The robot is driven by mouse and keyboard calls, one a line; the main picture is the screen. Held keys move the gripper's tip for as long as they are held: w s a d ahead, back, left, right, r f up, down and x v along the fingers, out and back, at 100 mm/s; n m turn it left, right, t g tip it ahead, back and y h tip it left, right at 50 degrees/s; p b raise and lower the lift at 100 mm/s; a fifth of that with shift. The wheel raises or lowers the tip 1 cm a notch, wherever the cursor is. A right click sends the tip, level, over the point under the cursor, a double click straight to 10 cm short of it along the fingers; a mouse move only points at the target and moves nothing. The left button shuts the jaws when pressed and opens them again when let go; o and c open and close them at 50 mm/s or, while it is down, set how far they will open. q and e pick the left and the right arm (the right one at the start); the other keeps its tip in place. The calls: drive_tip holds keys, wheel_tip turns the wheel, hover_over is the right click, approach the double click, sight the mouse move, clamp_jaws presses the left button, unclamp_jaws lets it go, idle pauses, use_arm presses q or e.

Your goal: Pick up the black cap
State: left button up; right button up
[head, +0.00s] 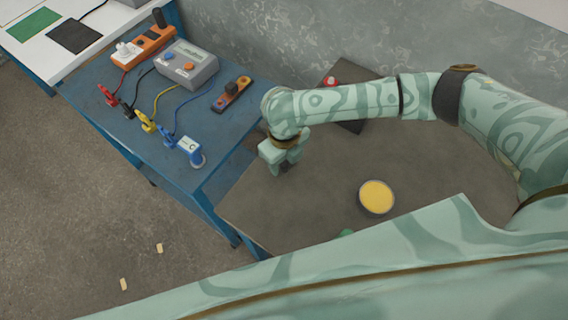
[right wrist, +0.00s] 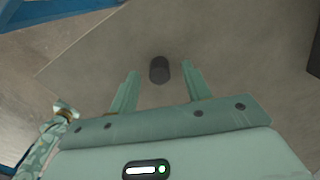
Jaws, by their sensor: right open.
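The black cap (right wrist: 159,70) is a small dark cylinder on the brown-grey tabletop. In the right wrist view it lies between the tips of the two fingers of my right gripper (right wrist: 160,72), with a gap on each side. In the head view my right gripper (head: 286,164) points down over the left part of that table, next to the blue bench. It is open and holds nothing. The cap is mostly hidden by the hand in the head view. My left gripper does not show clearly in either view.
The blue bench (head: 95,85) at left bears a grey box (head: 188,65), an orange holder (head: 146,45), colored clip leads, a blue-white block (head: 191,150) and a small orange-blue strip (head: 231,95). A round yellow-topped container (head: 376,197) stands right of the gripper. A dark tray (head: 351,126) lies behind my arm.

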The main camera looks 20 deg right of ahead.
drive_tip(key=c, duration=1)
drive_tip(key=shift+r, duration=0.1)
drive_tip(key=shift+c, duration=0.2)
